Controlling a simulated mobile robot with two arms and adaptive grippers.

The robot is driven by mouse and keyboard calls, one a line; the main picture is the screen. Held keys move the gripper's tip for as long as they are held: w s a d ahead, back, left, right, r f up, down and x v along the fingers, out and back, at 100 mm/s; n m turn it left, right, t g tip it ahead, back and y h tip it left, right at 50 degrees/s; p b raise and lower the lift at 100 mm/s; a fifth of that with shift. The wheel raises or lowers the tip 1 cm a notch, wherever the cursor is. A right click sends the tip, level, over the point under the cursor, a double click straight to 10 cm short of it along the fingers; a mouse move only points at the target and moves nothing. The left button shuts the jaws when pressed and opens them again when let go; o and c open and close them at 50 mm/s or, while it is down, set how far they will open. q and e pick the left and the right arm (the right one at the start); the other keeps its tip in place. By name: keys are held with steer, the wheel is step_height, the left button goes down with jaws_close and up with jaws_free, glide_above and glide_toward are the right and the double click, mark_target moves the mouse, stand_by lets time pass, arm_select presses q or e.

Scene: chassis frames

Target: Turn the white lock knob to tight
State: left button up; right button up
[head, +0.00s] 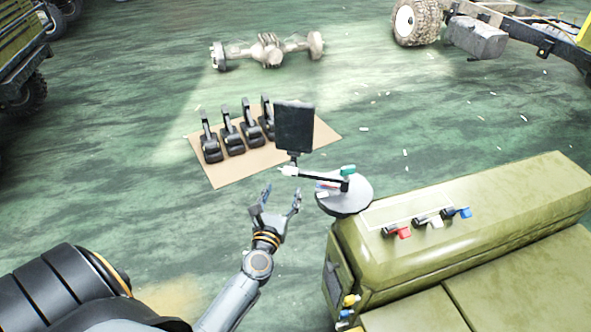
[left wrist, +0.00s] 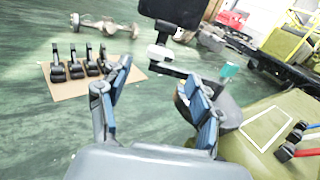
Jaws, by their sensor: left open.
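The white lock knob (head: 288,170) sits at the left end of a dark arm, just below an upright black panel (head: 294,128). It also shows in the left wrist view (left wrist: 160,52), ahead of the fingers. The arm rises from a round grey base (head: 346,196) with a green knob (head: 348,170) at its other end. My left gripper (head: 282,196) is open and empty, with its fingers pointing toward the white knob. In the left wrist view the gap between its fingers (left wrist: 156,76) lies just below the knob, apart from it. Whether the knob is tight or loose cannot be told.
Several black pedals (head: 230,138) stand on a brown sheet (head: 222,178) behind the gripper. An axle (head: 268,52) lies farther back. The green floor left of the gripper is clear.

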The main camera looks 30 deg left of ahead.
mark_target(289, 174)
arm_select(q)
steer(key=x, duration=0.9)
steer(key=shift+w+f, duration=0.1)
steer(key=shift+d, duration=0.1)
steer(key=c, duration=1.2)
